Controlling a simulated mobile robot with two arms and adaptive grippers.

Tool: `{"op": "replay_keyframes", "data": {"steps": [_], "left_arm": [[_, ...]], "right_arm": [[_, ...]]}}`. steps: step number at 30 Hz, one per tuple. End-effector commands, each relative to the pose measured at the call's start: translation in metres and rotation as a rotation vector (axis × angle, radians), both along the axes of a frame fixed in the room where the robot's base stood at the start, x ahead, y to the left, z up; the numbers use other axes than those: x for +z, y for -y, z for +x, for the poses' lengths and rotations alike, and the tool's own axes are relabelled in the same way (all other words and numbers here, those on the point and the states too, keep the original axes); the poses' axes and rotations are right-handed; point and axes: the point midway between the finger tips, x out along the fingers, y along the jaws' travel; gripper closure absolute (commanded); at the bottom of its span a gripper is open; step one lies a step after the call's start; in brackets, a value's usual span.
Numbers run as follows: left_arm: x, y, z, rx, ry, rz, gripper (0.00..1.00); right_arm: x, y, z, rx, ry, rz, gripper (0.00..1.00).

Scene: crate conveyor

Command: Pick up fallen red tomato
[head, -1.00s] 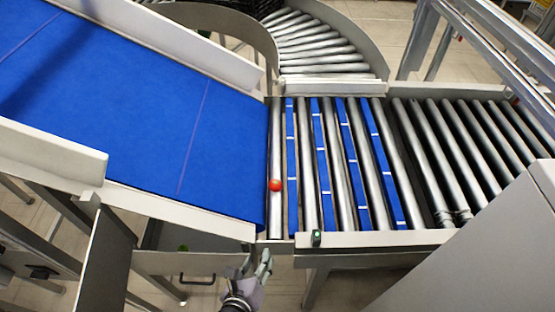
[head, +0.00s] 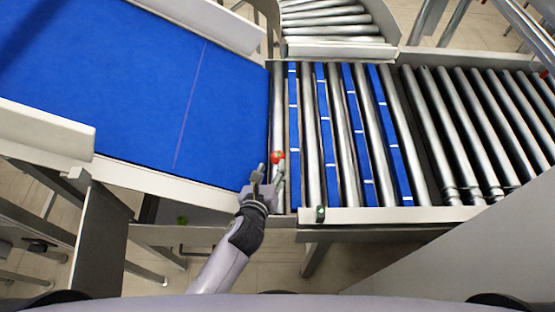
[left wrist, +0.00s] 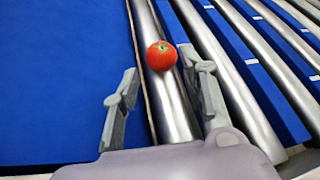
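The red tomato (head: 277,157) lies on the first metal roller, beside the end of the blue belt. In the left wrist view the tomato (left wrist: 161,56) rests on that roller, just beyond the fingertips and nearer the right finger. My left gripper (head: 268,172) is open and empty, reaching over the near rail with its fingers pointing at the tomato. The left wrist view shows its two fingers (left wrist: 155,68) spread wide on either side of the roller. No contact with the tomato is clear. My right gripper is not in view.
The blue belt (head: 130,80) lies to the left. Metal rollers (head: 445,130) with blue strips (head: 330,135) between some of them run to the right. A pale near rail (head: 400,214) edges the conveyor. A curved roller section (head: 335,20) is at the back.

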Motion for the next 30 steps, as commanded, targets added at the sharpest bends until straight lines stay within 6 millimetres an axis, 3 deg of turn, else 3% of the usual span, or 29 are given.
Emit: {"op": "replay_keyframes", "data": {"steps": [5, 15, 26, 30], "left_arm": [[-0.005, 0.003, 0.010, 0.000, -0.001, -0.002, 0.60], [-0.025, 0.012, 0.047, 0.001, 0.000, -0.002, 0.60], [-0.024, 0.014, 0.054, 0.000, -0.002, -0.001, 0.60], [-0.024, 0.013, 0.054, 0.000, -0.002, -0.001, 0.70]], "right_arm": [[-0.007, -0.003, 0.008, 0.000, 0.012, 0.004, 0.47], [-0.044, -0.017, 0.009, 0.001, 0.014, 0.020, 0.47], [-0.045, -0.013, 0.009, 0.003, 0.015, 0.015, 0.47], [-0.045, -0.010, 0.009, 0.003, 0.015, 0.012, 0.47]]}}
